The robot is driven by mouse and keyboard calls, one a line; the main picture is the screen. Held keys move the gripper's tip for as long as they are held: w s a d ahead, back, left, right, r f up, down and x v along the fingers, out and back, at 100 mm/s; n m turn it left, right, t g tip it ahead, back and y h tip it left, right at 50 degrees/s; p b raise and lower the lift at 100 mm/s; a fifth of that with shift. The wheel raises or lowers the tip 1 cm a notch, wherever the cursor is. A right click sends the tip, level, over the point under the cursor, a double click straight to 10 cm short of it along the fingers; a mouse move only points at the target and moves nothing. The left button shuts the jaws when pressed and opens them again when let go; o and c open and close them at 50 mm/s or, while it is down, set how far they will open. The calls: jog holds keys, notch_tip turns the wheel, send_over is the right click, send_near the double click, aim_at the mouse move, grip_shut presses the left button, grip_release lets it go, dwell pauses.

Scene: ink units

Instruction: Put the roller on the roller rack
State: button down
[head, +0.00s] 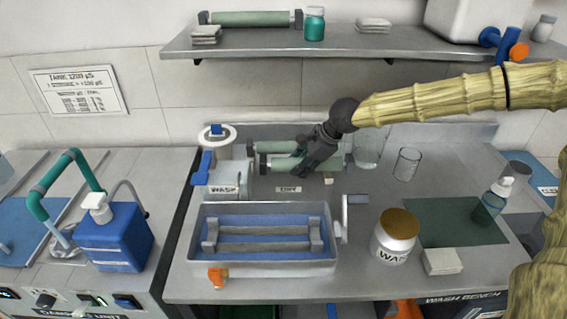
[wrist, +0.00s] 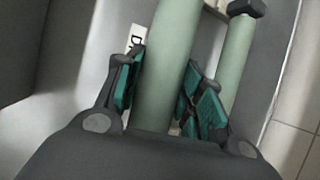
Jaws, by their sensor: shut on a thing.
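My gripper (head: 308,163) is shut on a pale green roller (head: 276,163) at the back of the bench, behind the "DRY" label (head: 289,189). In the wrist view, the gripper's teal finger pads (wrist: 165,88) sit on either side of this roller (wrist: 172,40). A second green roller (wrist: 237,60) lies roughly parallel beside it, farther back, with a dark end. I cannot tell whether the held roller is raised off its support. Another green roller (head: 250,19) rests on a dark-ended holder on the wall shelf. I cannot tell which holder is the roller rack.
A metal tray (head: 262,268) with a blue inside and grey end supports stands in front. Glass beakers (head: 407,164), a lidded jar (head: 394,243) and a spray bottle (head: 492,200) stand right.

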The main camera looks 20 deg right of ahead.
jog(key=w+a, duration=0.1)
jog(key=w, duration=0.1)
jog(key=w+a, duration=0.1)
jog(key=w, duration=0.1)
jog(key=w+a+p, duration=0.1)
jog(key=w, duration=0.1)
jog(key=shift+w+a+f, duration=0.15)
jog(key=shift+a+f, duration=0.15)
jog(key=shift+f, duration=0.05)
jog(key=shift+f+p, duration=0.4)
jog(key=shift+f, duration=1.3)
jog(key=c, duration=0.9)
grip_release()
jog(key=shift+f, duration=0.15)
jog(key=b+v, duration=0.1)
jog(key=v, duration=1.1)
